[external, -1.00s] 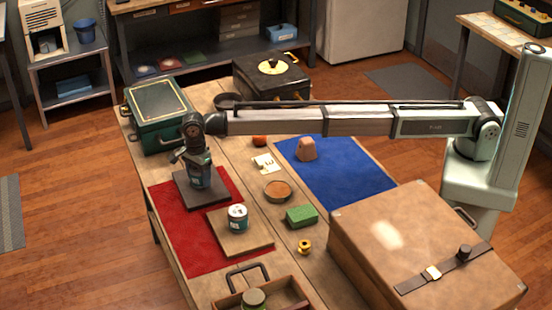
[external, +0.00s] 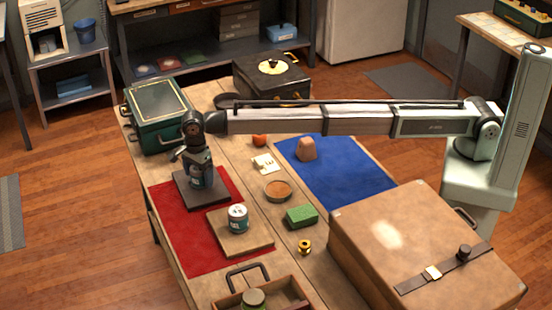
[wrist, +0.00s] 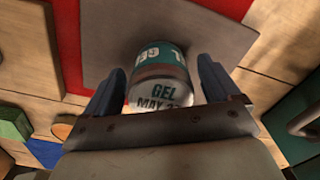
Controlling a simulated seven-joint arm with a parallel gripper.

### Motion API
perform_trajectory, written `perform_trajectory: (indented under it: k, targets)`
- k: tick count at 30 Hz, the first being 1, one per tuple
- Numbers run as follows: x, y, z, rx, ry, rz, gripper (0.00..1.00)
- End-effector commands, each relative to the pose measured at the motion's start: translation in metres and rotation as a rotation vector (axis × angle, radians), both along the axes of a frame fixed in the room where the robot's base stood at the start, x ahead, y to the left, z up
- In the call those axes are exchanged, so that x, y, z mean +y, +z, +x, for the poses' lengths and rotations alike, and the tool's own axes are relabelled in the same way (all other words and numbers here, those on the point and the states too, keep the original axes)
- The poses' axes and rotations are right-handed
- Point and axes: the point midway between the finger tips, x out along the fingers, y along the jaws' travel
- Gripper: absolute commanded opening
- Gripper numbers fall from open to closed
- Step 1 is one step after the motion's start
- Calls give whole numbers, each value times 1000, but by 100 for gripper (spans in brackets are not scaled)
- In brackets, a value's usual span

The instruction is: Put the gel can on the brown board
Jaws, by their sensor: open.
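The gel can (wrist: 160,82) has a teal and white label reading "GEL" and stands on the dark grey board (wrist: 95,45). My gripper (wrist: 158,75) is open, with one finger on each side of the can; I cannot tell whether either finger touches it. In the external view my gripper (external: 201,176) points down over the dark grey board (external: 186,199) and hides much of the can. The brown board (external: 258,246) lies nearer the camera, partly on the red mat. Another can (external: 238,219), with a teal and white label, stands upright on it.
A green block (external: 301,216), a round brown dish (external: 278,191) and a small yellow spool (external: 305,247) lie right of the red mat (external: 178,240). A dark green box (external: 158,118) stands behind my gripper. A big brown case (external: 420,245) stands at the right.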

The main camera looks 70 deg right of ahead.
Motion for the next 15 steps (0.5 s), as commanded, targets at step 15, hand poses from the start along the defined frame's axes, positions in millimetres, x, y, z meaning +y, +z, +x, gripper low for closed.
perform_trajectory:
  k: [15]
  targets:
    - [1,89,1,-3,0,1,90]
